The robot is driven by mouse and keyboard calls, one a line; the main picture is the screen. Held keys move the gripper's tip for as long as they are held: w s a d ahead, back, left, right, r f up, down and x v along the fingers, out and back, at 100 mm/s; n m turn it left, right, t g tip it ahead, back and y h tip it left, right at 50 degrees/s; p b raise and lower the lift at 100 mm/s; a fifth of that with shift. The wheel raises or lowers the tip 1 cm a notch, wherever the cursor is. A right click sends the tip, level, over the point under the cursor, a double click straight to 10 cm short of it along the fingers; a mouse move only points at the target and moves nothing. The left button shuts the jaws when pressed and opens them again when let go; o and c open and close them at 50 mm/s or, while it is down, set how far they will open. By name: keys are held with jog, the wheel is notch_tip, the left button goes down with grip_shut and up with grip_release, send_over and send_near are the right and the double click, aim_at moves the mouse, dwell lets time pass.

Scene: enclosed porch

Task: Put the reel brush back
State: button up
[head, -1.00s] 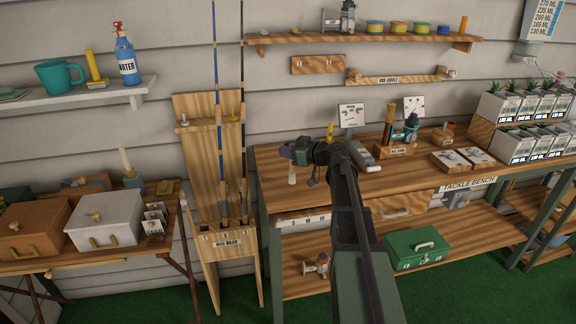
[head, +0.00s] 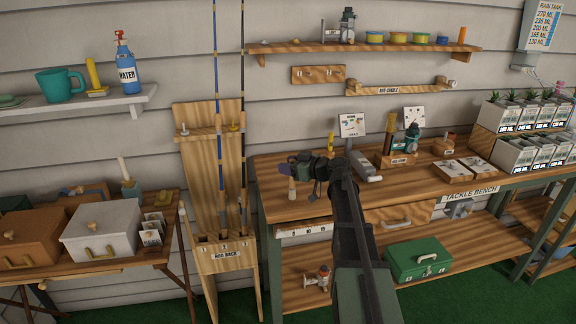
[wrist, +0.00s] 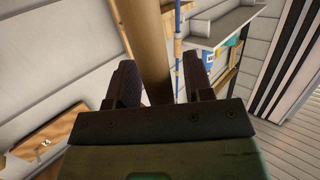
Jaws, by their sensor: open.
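My gripper (head: 284,172) is at the left end of the tackle bench, above its top, pointing left. In the wrist view its two dark fingers (wrist: 160,78) are spread apart. A pale round wooden handle (wrist: 147,40) passes between them, nearer the left finger, with a gap on the right. In the head view a pale wooden piece (head: 292,188) shows just below the gripper; it may be the same handle, likely the reel brush's. No bristles show there, and the gripper hides part of it. I cannot tell whether it touches the bench.
The rod rack (head: 225,255) with two rods stands left of the tackle bench (head: 330,206). A small wooden holder (head: 396,160) with upright items, a white card (head: 352,125) and two flat trays sit on the bench. A green box (head: 418,258) is on the lower shelf.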

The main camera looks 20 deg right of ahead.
jog(key=p+v, duration=0.2)
jog(key=v, duration=1)
jog(key=s+a+f+m+g, duration=0.1)
jog(key=s+a+f+g, duration=0.15)
jog(key=a, duration=0.45)
jog(key=s+a+f+g+h, duration=0.1)
jog(key=s+a+f+g, duration=0.2)
jog(key=a, duration=0.4)
jog(key=s+a+f+m+g, duration=0.1)
jog(key=a+f+g, duration=0.25)
jog(key=a, duration=0.25)
jog(key=s+a+f+m+g+h, duration=0.4)
jog(key=s+a+h, duration=0.3)
jog(key=s, duration=0.5)
jog(key=shift+f+m+h, duration=0.3)
jog(key=shift+f, duration=0.3)
